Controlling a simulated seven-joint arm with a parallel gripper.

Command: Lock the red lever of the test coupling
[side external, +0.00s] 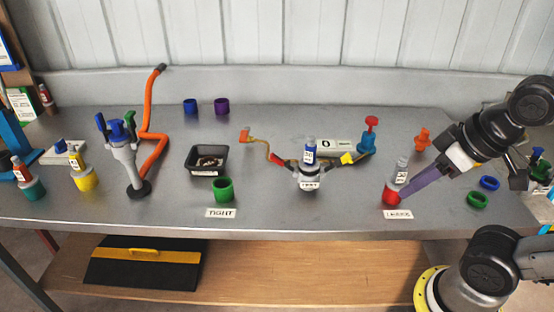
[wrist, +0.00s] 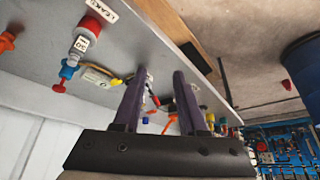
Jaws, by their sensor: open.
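The test coupling (side external: 309,182) is a grey fitting marked TEST at the middle of the bench, with a blue-capped bottle (side external: 310,151) upright in it. Its red lever (side external: 281,160) sticks out to the left and slopes upward. A yellow lever (side external: 348,158) sticks out on the right. My gripper (side external: 406,193) has long purple fingers and is to the right of the coupling, apart from it. In the wrist view my gripper (wrist: 160,75) is open and empty, with the coupling area small and partly hidden behind the fingers.
A white bottle (side external: 402,170) stands in a red cup (side external: 390,197) by my fingertips in the picture; contact cannot be told. A green cup (side external: 223,190) and black tray (side external: 206,160) are left.

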